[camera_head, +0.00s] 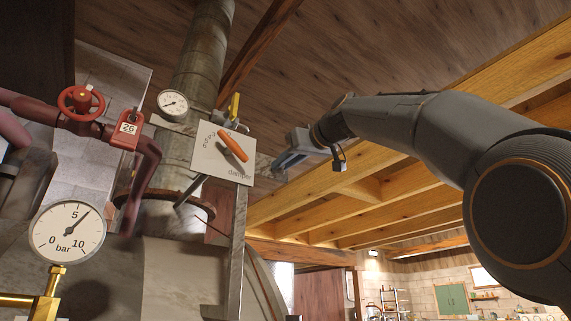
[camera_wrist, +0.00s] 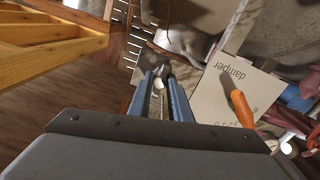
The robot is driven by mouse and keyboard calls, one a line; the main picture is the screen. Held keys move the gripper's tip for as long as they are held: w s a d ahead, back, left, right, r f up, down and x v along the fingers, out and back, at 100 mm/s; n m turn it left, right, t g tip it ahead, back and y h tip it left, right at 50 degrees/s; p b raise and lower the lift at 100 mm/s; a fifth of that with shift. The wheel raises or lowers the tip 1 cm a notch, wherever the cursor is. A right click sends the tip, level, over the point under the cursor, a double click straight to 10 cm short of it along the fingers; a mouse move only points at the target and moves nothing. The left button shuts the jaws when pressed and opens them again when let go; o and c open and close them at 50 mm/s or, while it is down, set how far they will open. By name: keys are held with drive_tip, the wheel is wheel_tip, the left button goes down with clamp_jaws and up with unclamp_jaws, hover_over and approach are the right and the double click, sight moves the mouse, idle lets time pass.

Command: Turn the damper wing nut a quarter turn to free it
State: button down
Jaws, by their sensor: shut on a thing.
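The damper plate (camera_head: 210,165) is a white panel with an orange lever (camera_head: 233,146), fixed beside the flue pipe. My gripper (camera_head: 280,163) is just right of the plate in the head view, its fingers pointing left. In the wrist view my gripper (camera_wrist: 158,73) has its blue-grey fingers close together. A small pale rounded piece (camera_wrist: 158,83), which I take as the wing nut, sits between them near the tips. Its wings cannot be made out, and the head view hides it. The plate (camera_wrist: 220,98) and orange lever (camera_wrist: 241,108) are right of the fingers in the wrist view.
A yellow handle (camera_head: 234,106) and a small dial (camera_head: 172,103) are above the plate. A red valve wheel (camera_head: 81,103) and pipes stand at the left, with a large pressure gauge (camera_head: 67,231) below. Wooden beams (camera_head: 390,160) are overhead at the right.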

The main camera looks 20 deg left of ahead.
drive_tip(key=shift+r, duration=0.1)
idle(0.4)
drive_tip(key=c, duration=1.7)
unclamp_jaws()
drive_tip(key=shift+s+a, duration=0.1)
drive_tip(key=b+v, duration=0.3)
drive_tip(key=v, duration=0.5)
drive_tip(key=shift+b, duration=0.35)
